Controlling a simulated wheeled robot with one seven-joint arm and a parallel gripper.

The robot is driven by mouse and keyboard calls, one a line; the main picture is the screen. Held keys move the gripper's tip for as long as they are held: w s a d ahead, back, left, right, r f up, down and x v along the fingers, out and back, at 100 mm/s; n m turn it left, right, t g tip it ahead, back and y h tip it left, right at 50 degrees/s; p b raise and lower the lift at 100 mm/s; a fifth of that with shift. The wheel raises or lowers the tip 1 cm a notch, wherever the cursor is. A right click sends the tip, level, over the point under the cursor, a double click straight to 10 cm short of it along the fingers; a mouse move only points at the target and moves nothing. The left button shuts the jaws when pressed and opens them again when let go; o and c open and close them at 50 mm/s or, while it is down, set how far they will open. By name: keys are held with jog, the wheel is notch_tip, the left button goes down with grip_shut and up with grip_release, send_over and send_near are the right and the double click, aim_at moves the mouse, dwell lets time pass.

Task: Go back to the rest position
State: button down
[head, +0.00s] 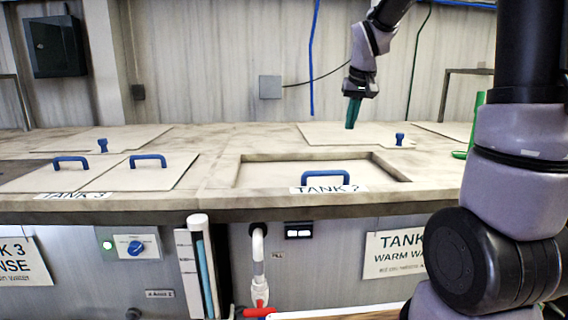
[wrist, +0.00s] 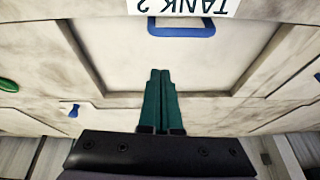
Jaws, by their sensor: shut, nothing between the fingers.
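My gripper (head: 352,113) hangs from my arm above the back of the tank top, fingers pointing down. Its green fingers are pressed together and hold nothing. In the wrist view my gripper (wrist: 160,75) is also shut, with the tank 2 lid (wrist: 120,60) beyond it. In the head view the tank 2 lid (head: 270,174) lies in its recess, with a blue handle (head: 326,179) at the front edge. The handle also shows in the wrist view (wrist: 181,31). My gripper is clear of the lid and handle.
Tank 3 at left has lids with blue handles (head: 148,159). A rear lid (head: 340,134) carries a small blue knob (head: 399,139). A green object (head: 476,125) stands at the right, partly behind my arm. Pipes with a red valve handle (head: 259,312) sit below the front edge.

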jog(key=s+r+m+t+y, duration=0.1)
jog(key=s+r, duration=0.1)
jog(key=s, duration=1)
jog(key=s+r+m+t, duration=0.1)
jog(key=s+r+m, duration=0.1)
jog(key=s, duration=1)
jog(key=shift+s+a+r+t+y, duration=0.15)
jog(key=shift+a+r+t+y, duration=0.2)
jog(key=shift+r, duration=0.45)
jog(key=shift+d, duration=0.15)
